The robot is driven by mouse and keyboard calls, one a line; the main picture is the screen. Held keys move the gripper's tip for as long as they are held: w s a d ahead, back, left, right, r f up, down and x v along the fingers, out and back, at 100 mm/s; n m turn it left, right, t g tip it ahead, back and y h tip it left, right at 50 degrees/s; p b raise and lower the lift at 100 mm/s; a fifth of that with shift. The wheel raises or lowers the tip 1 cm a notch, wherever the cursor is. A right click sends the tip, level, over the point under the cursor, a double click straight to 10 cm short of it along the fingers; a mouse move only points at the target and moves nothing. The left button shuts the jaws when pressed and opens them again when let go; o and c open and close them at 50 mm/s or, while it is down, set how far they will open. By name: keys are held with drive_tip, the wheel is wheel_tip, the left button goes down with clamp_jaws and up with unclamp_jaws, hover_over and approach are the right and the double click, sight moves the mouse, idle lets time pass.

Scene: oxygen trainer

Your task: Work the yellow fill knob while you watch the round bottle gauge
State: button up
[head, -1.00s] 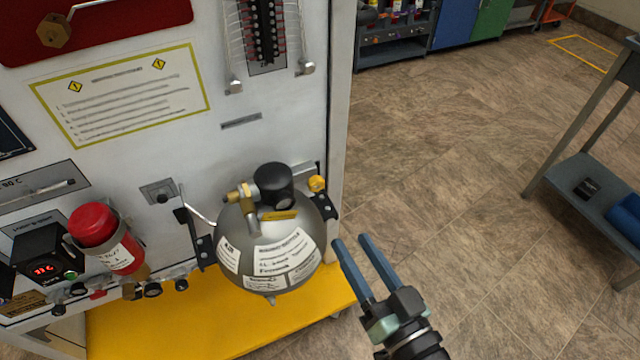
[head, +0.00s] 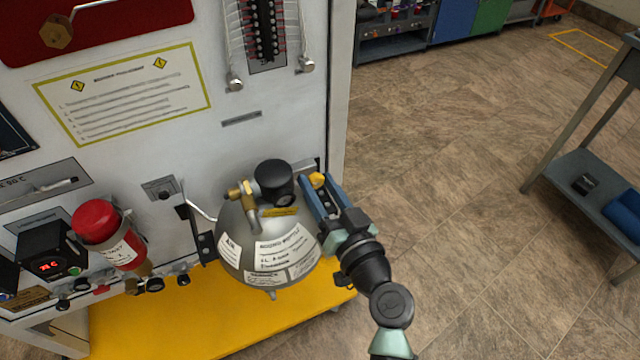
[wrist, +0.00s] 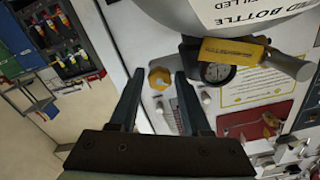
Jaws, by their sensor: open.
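The yellow fill knob (head: 317,180) sits at the upper right of the round grey bottle (head: 240,235). My gripper (head: 317,184) is open, with its two blue fingers reaching up to the knob. In the wrist view the knob (wrist: 159,78) appears between the fingertips, with gaps on both sides. Whether the tips reach past it I cannot tell. The round bottle gauge (head: 274,182) has a black body on top of the bottle, left of my gripper.
A yellow tag (wrist: 230,50) and brass fittings (head: 245,193) are close by the gauge. The white panel (head: 215,155) stands behind the bottle, above a yellow base (head: 160,320). A red cylinder (head: 98,222) is at left. The floor to the right is clear up to a shelf (head: 570,170).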

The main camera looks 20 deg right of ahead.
drive_tip(key=shift+c, duration=0.3)
clamp_jaws()
drive_tip(key=m, duration=0.5)
drive_tip(key=shift+m, duration=0.4)
drive_tip(key=shift+m+p, duration=0.4)
drive_tip(key=shift+m, duration=2.1)
drive_tip(key=shift+o, duration=0.3)
unclamp_jaws()
